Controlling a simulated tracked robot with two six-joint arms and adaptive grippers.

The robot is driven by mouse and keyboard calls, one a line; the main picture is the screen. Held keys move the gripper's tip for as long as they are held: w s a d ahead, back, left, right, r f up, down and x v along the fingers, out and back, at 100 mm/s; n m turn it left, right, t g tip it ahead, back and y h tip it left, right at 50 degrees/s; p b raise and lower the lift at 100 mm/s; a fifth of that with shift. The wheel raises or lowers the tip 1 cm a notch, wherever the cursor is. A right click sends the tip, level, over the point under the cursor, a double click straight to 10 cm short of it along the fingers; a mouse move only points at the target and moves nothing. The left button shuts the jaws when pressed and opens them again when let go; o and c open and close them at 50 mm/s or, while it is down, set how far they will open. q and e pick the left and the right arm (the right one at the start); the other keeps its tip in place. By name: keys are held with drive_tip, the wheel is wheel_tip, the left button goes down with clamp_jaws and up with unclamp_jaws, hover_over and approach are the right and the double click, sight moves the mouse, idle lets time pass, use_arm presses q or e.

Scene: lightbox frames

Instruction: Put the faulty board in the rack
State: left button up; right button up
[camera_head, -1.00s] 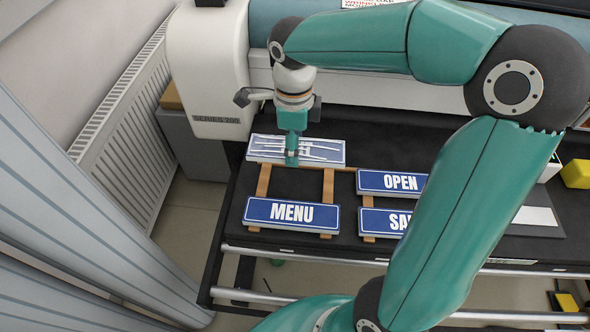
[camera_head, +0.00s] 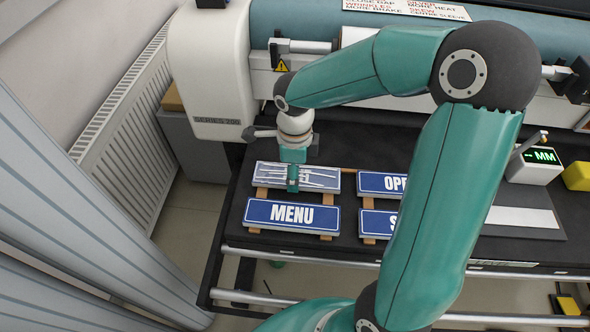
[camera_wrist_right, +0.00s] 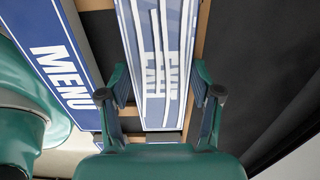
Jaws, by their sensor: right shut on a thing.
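The faulty board (camera_head: 325,181) is a blue and white sign crossed by raised white streaks. Its lettering, seemingly EXIT, is partly hidden by the streaks in the right wrist view (camera_wrist_right: 186,60). It lies level at the wooden slats (camera_head: 262,193), just behind the MENU board (camera_head: 291,217); whether it fully rests on them I cannot tell. My right gripper (camera_head: 292,180) is shut on it from above, with one finger on each long side; both fingers (camera_wrist_right: 160,100) show in the right wrist view. My left gripper is not in view.
A large roller machine (camera_head: 209,75) stands behind. A small display box (camera_head: 535,161) and a yellow block (camera_head: 577,176) sit at the right.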

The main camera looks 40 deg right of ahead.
drive_tip(key=o, duration=1.2)
drive_tip(key=shift+f, duration=0.1)
wheel_tip(320, 180, up, 12)
drive_tip(key=shift+r+p, duration=0.15)
drive_tip(key=shift+p, duration=0.15)
